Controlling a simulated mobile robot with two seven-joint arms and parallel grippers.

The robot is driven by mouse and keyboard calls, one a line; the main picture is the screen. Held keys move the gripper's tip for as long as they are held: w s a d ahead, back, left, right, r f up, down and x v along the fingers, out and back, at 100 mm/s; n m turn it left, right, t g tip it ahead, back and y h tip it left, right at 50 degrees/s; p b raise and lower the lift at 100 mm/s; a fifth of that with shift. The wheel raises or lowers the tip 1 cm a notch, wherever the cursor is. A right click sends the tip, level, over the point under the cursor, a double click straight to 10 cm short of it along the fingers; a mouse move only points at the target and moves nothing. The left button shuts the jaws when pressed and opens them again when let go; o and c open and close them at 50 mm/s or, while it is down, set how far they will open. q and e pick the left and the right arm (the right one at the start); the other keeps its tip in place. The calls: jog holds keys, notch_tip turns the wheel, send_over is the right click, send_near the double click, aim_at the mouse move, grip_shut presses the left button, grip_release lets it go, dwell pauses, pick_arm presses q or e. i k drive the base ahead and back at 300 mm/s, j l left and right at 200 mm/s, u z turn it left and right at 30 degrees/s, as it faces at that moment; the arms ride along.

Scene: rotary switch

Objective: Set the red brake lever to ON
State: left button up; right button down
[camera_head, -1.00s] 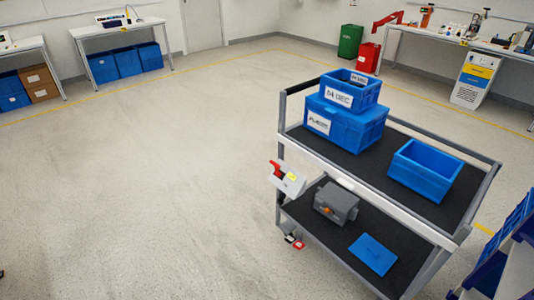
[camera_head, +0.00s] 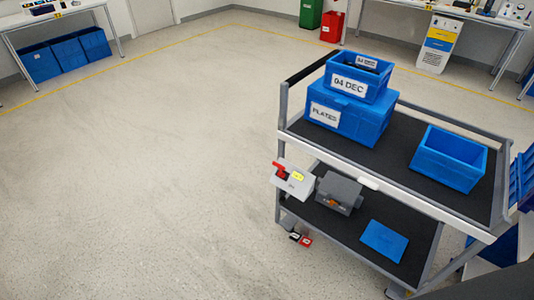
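A red lever (camera_head: 279,170) sits on a light grey box with a yellow label (camera_head: 297,177), fixed at the left end of a two-shelf cart (camera_head: 372,189). The lettering by the lever is too small to read. Near the floor below it are a red pedal (camera_head: 305,240) and a dark one, close to the cart's wheel. Neither of my grippers shows in the head view.
The cart's top shelf holds stacked blue bins (camera_head: 346,118) and an open blue bin (camera_head: 449,157). The lower shelf holds a grey box (camera_head: 339,193) and a blue flat piece (camera_head: 384,241). Open floor (camera_head: 140,180) lies left of the cart. Tables line the walls.

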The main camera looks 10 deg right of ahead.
aim_at(280, 168)
jog(key=i+j, duration=0.45)
jog(key=i+j+z, duration=0.1)
jog(key=i+j, duration=0.35)
jog(key=j, duration=0.2)
